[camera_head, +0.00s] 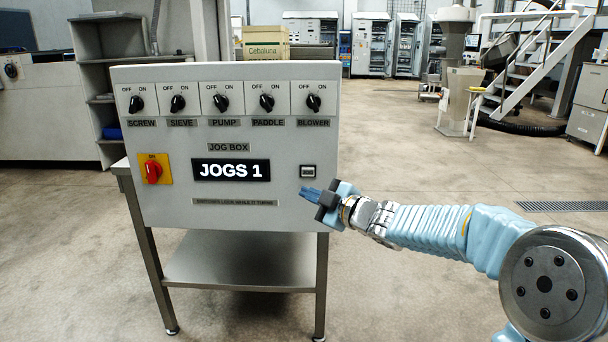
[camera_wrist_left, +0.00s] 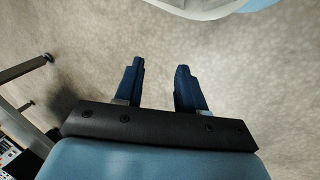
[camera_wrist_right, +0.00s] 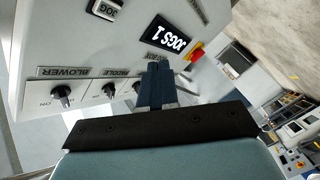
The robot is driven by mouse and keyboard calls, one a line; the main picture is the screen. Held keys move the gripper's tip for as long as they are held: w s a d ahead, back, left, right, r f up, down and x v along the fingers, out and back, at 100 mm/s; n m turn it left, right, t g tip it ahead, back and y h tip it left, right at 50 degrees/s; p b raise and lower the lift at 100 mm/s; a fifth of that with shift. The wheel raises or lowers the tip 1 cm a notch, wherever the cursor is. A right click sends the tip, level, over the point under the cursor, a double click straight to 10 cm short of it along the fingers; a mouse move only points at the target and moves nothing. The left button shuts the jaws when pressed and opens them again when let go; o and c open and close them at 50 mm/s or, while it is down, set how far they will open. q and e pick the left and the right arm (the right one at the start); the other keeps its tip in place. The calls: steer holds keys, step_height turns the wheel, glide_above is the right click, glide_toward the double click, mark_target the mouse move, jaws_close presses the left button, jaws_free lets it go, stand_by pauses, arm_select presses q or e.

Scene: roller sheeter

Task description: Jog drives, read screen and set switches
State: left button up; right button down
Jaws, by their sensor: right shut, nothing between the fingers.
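The grey jog box (camera_head: 275,215) has a row of black knobs labelled SCREW (camera_head: 137,104), SIEVE (camera_head: 178,103), PUMP (camera_head: 221,103), PADDLE (camera_head: 266,102) and BLOWER (camera_head: 313,103). Each has OFF and ON marks; their exact settings are too small to read surely. The lit screen (camera_head: 231,170) reads "JOGS 1". A red rotary switch (camera_head: 153,170) sits on a yellow plate at left. A small black-framed button (camera_head: 308,171) is right of the screen. My right gripper (camera_head: 310,194) is shut and empty, just below the button in the head view; contact is unclear. My left gripper (camera_wrist_left: 158,72) is open and empty above the floor.
The box stands on a metal stand with a lower shelf (camera_head: 240,262). Grey shelving (camera_head: 105,50) and a carton (camera_head: 263,43) are behind it. Stairs (camera_head: 535,60) stand at the back right.

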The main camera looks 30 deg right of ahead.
mark_target(308, 172)
steer(key=shift+w+d+p, duration=0.65)
steer(key=shift+w+d, duration=0.15)
steer(key=shift+w, duration=0.45)
steer(key=shift+w+d+p, duration=0.6)
steer(key=shift+w+d, duration=0.15)
steer(key=shift+w, duration=0.5)
steer(key=shift+w+d+p, duration=0.65)
steer(key=shift+w+d, duration=0.15)
steer(key=shift+w, duration=0.45)
steer(key=shift+w+d+p, duration=0.2)
steer(key=shift+w+p, duration=0.1)
steer(key=shift+w, duration=0.05)
